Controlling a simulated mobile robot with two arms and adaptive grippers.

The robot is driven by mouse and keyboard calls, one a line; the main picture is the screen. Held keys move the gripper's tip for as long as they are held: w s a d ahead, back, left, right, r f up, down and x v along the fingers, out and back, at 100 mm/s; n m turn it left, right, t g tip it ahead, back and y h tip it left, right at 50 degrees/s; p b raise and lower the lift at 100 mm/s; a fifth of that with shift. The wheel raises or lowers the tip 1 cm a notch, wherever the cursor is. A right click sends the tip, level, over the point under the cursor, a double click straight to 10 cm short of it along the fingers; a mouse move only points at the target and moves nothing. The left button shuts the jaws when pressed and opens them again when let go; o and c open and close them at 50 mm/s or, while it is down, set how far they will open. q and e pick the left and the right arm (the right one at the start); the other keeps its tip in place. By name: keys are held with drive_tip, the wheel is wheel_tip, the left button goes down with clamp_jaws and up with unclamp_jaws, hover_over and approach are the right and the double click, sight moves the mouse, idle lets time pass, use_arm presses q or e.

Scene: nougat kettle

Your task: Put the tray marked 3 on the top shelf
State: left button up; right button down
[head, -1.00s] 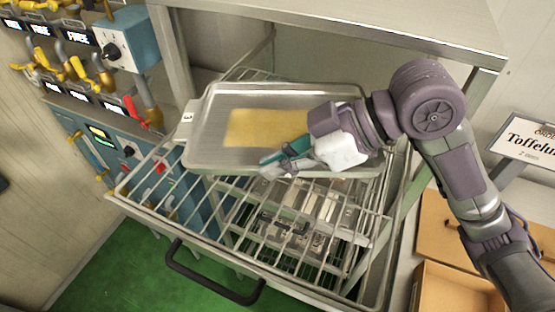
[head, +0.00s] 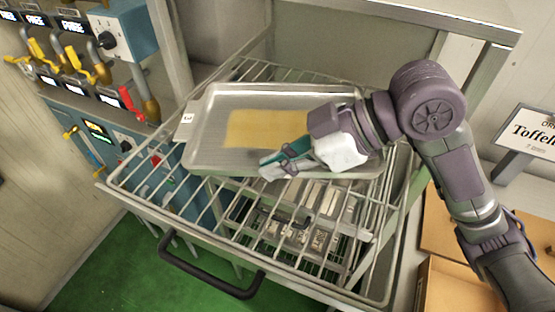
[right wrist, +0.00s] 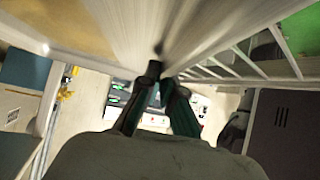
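The metal tray (head: 205,150) holds a flat yellow slab (head: 262,128). A white tag (head: 185,119) at its left end bears a sideways mark that looks like a 3. My right gripper (head: 270,168) is shut on the tray's near rim, and its fingers converge there in the right wrist view (right wrist: 158,75). In the head view the tray overlaps the pulled-out wire shelf (head: 150,215); I cannot tell whether it touches the wires. The gripper hides part of the tray's near right side. My left gripper is not in view.
The wire shelf has a black handle (head: 208,270) at its front. Packed bars (head: 318,225) lie below the wires. A metal frame post (head: 478,90) stands at right, near cardboard boxes (head: 440,285) and a sign (head: 535,130). A blue valve panel (head: 125,40) is at left.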

drive_tip(key=shift+f, duration=0.3)
drive_tip(key=c, duration=1.2)
unclamp_jaws()
drive_tip(key=shift+c, duration=0.2)
drive_tip(key=shift+f, duration=0.15)
drive_tip(key=v, duration=0.7)
drive_tip(key=shift+d+r, duration=0.25)
drive_tip(key=shift+s, duration=0.1)
